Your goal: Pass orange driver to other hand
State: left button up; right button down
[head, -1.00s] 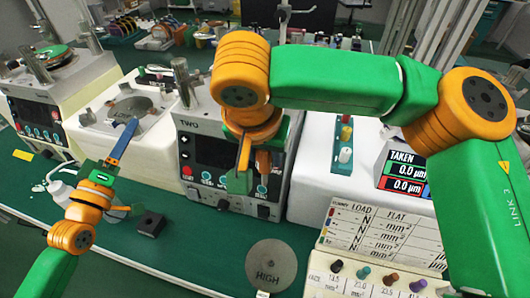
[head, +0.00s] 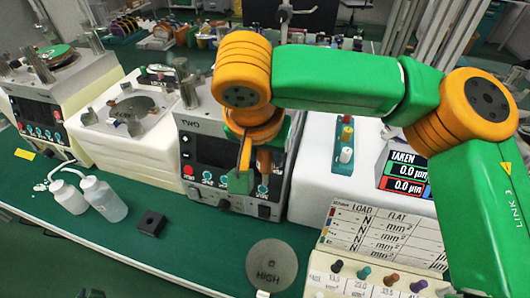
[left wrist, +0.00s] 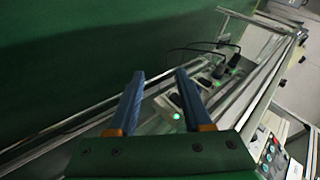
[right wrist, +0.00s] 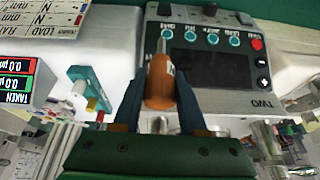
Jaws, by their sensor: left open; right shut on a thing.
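The orange driver (right wrist: 160,82) has an orange handle and a thin metal shaft. In the right wrist view its handle is between the blue fingers of my right gripper (right wrist: 160,100), which is shut on it. In the head view my right gripper (head: 243,165) hangs in front of the unit marked TWO, and the driver is hard to make out there. My left gripper (left wrist: 160,74) is open and empty in the left wrist view, with its two blue fingers apart. It is outside the head view, away from the driver.
The unit marked TWO (head: 187,150) stands close behind my right gripper. White bottles (head: 103,198), a dark block (head: 151,223) and a round HIGH plate (head: 272,266) are on the green bench (head: 195,245). A rack with coloured knobs (head: 375,262) is at front right.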

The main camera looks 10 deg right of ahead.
pick_arm(q)
jog(key=s+d+f+g+h, duration=0.1)
jog(key=s+d+f, duration=0.3)
jog(key=d, duration=0.5)
jog(key=s+d+f+g+h, duration=0.2)
jog(key=s+d+f+h, duration=0.1)
jog(key=s+d, duration=0.6)
jog(key=s+d+f+g+h, duration=0.2)
jog(key=s+d+f, duration=0.4)
jog(key=d, duration=0.3)
jog(key=shift+s+d+n+h, duration=0.3)
jog(key=shift+s+h, duration=0.1)
jog(key=shift+s, duration=0.2)
